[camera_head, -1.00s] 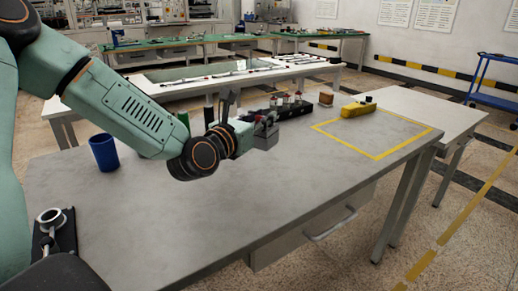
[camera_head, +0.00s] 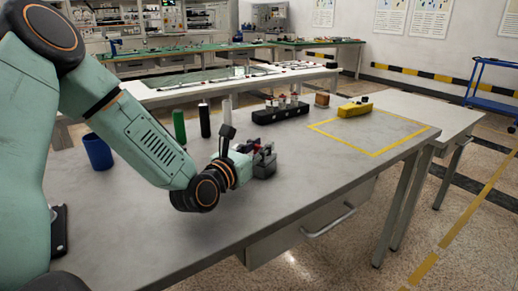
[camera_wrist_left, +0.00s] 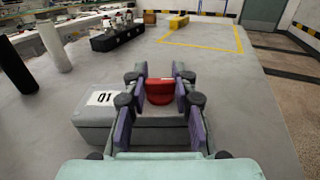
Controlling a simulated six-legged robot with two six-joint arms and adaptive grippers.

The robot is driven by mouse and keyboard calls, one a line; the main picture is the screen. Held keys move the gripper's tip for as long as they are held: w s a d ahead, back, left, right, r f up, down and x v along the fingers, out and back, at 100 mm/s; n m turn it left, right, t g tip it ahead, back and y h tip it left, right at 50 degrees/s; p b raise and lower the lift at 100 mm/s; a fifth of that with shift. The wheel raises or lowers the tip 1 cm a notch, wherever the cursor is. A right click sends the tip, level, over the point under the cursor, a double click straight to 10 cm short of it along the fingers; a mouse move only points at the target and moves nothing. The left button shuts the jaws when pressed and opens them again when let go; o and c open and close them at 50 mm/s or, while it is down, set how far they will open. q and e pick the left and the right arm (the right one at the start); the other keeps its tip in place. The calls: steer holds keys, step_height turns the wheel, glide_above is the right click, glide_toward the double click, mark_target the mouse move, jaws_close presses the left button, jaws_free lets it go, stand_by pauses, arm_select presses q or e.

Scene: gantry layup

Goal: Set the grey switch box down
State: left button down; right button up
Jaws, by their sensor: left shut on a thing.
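The grey switch box (camera_head: 264,168) is at my left gripper (camera_head: 256,148), low over the front part of the grey table. In the left wrist view the switch box (camera_wrist_left: 90,117) has a white label and a red knob (camera_wrist_left: 159,92) on top. There my left gripper (camera_wrist_left: 159,98) has its fingers on both sides of the red knob, shut on it. The box looks level. I cannot tell whether its underside touches the table. My right gripper is not in view.
The table (camera_head: 330,165) is bare around the box. A yellow-taped rectangle (camera_head: 374,153) lies to the right, with a yellow box (camera_head: 355,109) at its back edge. A black block with knobs (camera_head: 280,113), black and green cylinders and a blue cup (camera_head: 98,152) stand behind or left.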

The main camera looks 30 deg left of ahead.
arm_select(q)
steer(key=shift+d+f, duration=0.1)
steer(key=shift+d, duration=0.05)
steer(key=c, duration=1.3)
jaws_free()
steer(key=shift+w+d, duration=0.15)
steer(key=shift+o, duration=1.1)
steer(key=shift+a, duration=0.2)
steer(key=shift+d, duration=0.1)
